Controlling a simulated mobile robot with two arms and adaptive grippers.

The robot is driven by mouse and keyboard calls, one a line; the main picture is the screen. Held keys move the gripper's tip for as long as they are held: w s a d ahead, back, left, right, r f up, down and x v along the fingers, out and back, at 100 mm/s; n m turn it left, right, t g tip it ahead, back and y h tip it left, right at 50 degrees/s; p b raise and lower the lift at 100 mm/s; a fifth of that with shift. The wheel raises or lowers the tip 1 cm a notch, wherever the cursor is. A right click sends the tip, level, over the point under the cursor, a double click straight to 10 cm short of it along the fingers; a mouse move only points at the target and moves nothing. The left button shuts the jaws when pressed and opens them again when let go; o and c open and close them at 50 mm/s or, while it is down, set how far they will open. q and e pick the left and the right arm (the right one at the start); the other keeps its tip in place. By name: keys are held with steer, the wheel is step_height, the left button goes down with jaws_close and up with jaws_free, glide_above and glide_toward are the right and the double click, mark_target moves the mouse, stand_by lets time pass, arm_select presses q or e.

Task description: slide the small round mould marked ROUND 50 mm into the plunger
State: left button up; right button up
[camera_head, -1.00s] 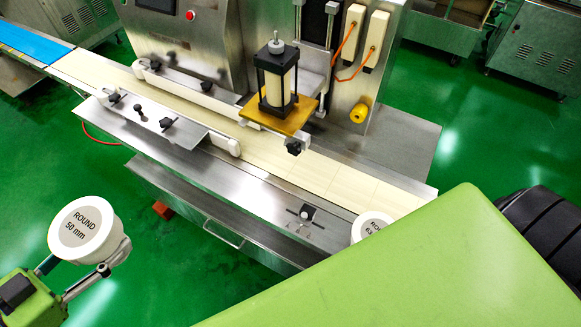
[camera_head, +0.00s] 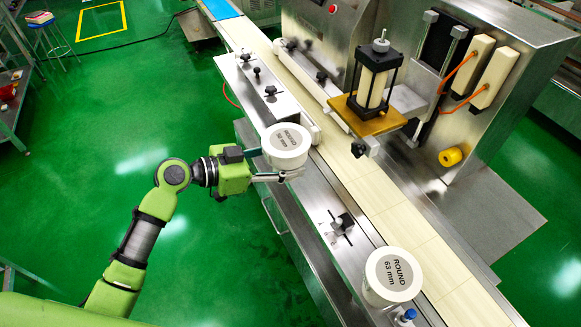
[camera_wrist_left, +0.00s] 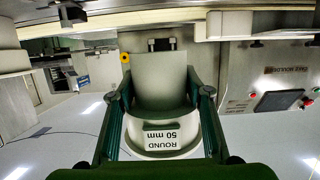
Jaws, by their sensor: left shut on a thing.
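My left gripper (camera_head: 282,177) is shut on the white round mould marked ROUND 50 mm (camera_head: 286,143). It holds the mould upright at the near edge of the machine, beside the conveyor's side guide. The left wrist view shows the mould (camera_wrist_left: 160,122) between both fingers, its label upside down. The plunger (camera_head: 376,78), a black frame around a pale cylinder with a brown plate (camera_head: 368,117) below it, is above the conveyor, to the right of and beyond the mould. A gap separates mould and plunger. My right gripper is not in view.
A second white mould marked ROUND 63 mm (camera_head: 391,274) stands at the machine's near edge, lower right. A blue-topped knob (camera_head: 406,315) is beside it. The pale conveyor belt (camera_head: 372,186) is clear below the plunger. Side guides with black knobs (camera_head: 270,91) flank the belt.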

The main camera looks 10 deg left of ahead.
arm_select(q)
steer(key=w+d, duration=0.7)
steer(key=d, duration=0.3)
steer(key=shift+w+f+p, duration=0.2)
steer(key=shift+f+p, duration=0.1)
steer(key=shift+f, duration=0.15)
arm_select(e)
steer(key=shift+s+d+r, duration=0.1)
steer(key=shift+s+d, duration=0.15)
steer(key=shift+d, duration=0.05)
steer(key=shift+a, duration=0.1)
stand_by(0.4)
arm_select(q)
steer(key=shift+d+b, duration=0.1)
steer(key=shift+b, duration=0.2)
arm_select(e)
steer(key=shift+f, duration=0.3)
arm_select(q)
steer(key=shift+w+d, duration=0.1)
steer(key=shift+d, duration=0.05)
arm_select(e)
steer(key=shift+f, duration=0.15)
